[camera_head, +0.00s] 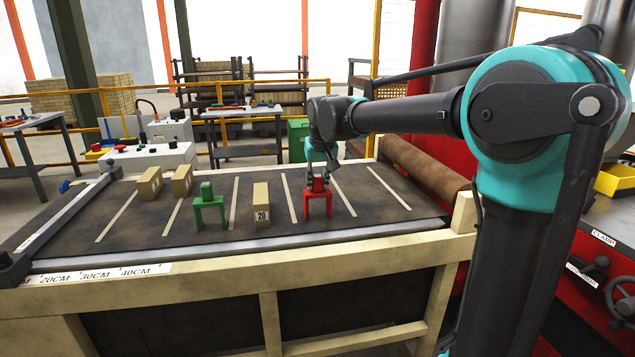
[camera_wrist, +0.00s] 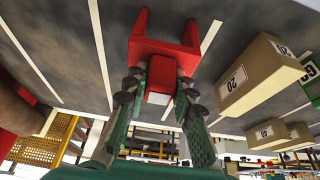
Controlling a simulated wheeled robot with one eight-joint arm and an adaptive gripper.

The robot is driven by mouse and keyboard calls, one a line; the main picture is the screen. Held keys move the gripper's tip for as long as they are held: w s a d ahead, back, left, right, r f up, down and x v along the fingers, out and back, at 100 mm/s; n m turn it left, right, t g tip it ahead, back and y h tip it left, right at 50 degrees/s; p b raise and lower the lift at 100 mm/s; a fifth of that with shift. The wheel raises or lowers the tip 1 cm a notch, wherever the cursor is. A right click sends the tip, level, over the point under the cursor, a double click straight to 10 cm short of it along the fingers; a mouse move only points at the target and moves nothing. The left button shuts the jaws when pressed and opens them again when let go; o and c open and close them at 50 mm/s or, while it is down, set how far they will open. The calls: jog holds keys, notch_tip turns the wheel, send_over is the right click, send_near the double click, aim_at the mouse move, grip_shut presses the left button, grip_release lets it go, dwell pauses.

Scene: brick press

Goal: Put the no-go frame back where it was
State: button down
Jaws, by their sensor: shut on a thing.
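The red frame, which I take as the no-go frame (camera_head: 318,193), is upright with its legs down at the right part of the dark belt (camera_head: 350,215), between two pale lines. My gripper (camera_head: 318,180) comes from above and is shut on the red block on top of the frame. In the wrist view, the gripper's fingers (camera_wrist: 160,95) close on both sides of this block, and the red frame (camera_wrist: 160,50) spreads out beyond them. I cannot tell whether its feet touch the belt. Any label on it is hidden.
A brick marked 20 (camera_head: 261,205) stands to the left of the red frame, with a green frame (camera_head: 209,208) further left. Two bricks (camera_head: 150,183) are at the far left. A brown roller (camera_head: 425,170) bounds the belt's right end. The belt's front strip is clear.

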jog(key=shift+f, duration=0.1)
jog(key=c, duration=1.3)
grip_release()
jog(key=shift+o, duration=0.2)
jog(key=v, duration=1.2)
jog(key=shift+s, duration=0.1)
